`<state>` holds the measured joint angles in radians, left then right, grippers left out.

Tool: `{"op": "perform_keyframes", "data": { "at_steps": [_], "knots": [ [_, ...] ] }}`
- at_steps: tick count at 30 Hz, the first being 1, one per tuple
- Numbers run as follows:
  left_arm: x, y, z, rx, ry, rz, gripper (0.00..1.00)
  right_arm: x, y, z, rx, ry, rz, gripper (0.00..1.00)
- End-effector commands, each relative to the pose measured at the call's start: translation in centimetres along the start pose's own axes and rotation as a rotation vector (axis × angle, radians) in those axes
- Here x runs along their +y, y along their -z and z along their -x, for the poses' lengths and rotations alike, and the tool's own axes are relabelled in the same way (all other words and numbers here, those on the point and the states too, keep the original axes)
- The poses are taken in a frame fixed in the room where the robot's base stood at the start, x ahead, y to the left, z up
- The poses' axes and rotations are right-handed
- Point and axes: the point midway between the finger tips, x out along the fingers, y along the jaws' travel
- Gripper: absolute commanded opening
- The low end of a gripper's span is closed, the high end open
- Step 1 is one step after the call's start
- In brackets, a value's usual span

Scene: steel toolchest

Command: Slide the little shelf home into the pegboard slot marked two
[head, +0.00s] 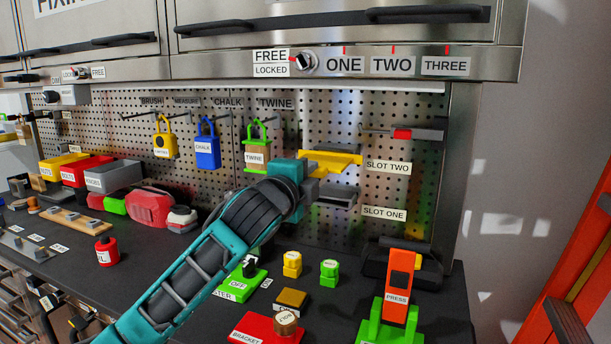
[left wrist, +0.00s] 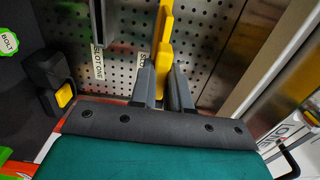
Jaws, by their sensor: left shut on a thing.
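My left gripper (head: 308,183) is at the pegboard (head: 290,130), its arm coming in from the lower left. It is shut on the yellow little shelf (head: 335,158), level with the SLOT TWO label (head: 388,167) and just left of it. In the left wrist view the yellow shelf (left wrist: 164,50) stands between the two grey fingers (left wrist: 160,85) and points toward the board. I cannot tell how deep it sits in the slot. The SLOT ONE label (head: 384,214) is lower, with a grey shelf-like piece (head: 337,196) near it. My right gripper is not in view.
Yellow, blue and green padlock-like tags (head: 207,145) hang left of my gripper. A red piece on a grey holder (head: 402,134) is above slot two. An orange press (head: 398,285) stands below right. Colored bins (head: 85,170) are at left.

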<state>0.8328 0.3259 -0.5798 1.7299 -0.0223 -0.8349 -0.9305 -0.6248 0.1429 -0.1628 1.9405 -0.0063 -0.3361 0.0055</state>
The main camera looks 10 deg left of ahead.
Motion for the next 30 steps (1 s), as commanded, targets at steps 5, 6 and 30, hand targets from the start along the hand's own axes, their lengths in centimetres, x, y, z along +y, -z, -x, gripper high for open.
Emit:
{"op": "perform_keyframes", "data": {
  "at_steps": [5,6,30],
  "knots": [
    [-0.1,0.0,-0.5,0.000,0.002,0.000,0.00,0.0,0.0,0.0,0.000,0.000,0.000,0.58],
    [-0.1,0.0,-0.6,0.000,0.002,0.000,0.00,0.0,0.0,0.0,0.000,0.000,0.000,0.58],
    [-0.1,0.0,-2.0,0.000,0.002,0.000,0.35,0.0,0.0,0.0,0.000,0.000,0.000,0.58]
  ]
}}
